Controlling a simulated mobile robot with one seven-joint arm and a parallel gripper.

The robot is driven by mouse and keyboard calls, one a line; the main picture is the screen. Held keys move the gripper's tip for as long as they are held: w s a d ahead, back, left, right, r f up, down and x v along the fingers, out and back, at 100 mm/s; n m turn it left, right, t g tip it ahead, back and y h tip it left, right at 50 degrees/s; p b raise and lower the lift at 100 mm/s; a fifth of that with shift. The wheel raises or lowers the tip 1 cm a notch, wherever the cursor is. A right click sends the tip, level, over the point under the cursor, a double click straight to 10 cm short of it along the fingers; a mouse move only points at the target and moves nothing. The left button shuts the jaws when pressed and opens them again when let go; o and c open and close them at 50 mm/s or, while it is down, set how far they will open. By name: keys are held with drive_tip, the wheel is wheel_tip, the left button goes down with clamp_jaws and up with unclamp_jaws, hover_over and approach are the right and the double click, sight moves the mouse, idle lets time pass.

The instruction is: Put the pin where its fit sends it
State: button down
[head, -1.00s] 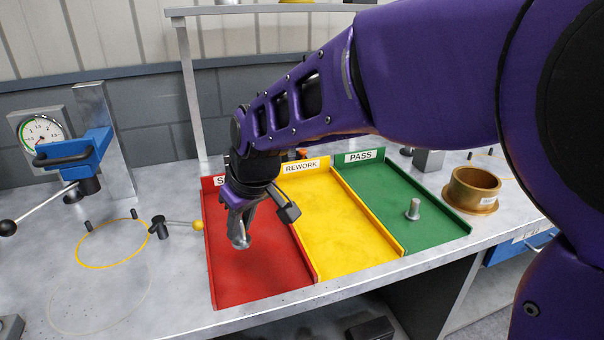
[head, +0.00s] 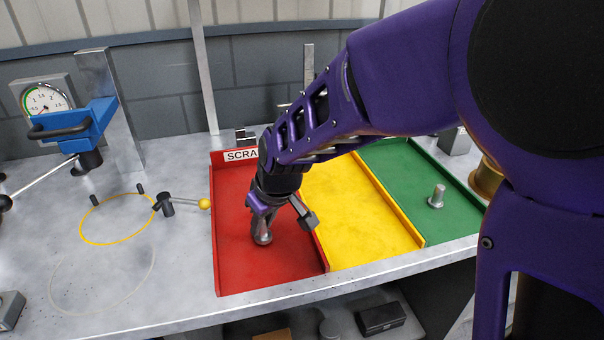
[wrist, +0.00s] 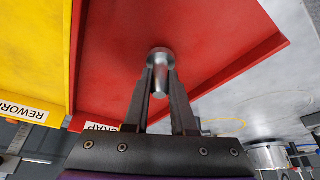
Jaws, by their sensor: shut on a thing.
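My gripper (head: 262,226) is shut on a metal pin (head: 263,238) over the red scrap tray (head: 235,265). In the wrist view the grey pin (wrist: 160,70) sits between the two fingertips (wrist: 161,82), its wider round end pointing away from the hand. The pin is low over the red floor; I cannot tell whether it touches. The yellow rework tray (head: 345,215) is right of the red one, its label hidden by my arm in the head view. The green pass tray (head: 405,165) is further right and holds another upright metal pin (head: 437,196).
A blue gauge stand with a round dial (head: 45,98) is at the left. A brass ring (head: 487,178) is partly hidden by my arm at the right. The bench's front left is mostly clear.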

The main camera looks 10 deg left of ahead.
drive_tip(key=shift+f, duration=0.4)
drive_tip(key=shift+f, duration=0.15)
drive_tip(key=c, duration=0.7)
unclamp_jaws()
drive_tip(key=shift+c, duration=0.2)
drive_tip(key=p+v, duration=0.6)
drive_tip(key=v, duration=0.6)
drive_tip(key=shift+r+p, duration=0.2)
drive_tip(key=shift+p, duration=0.2)
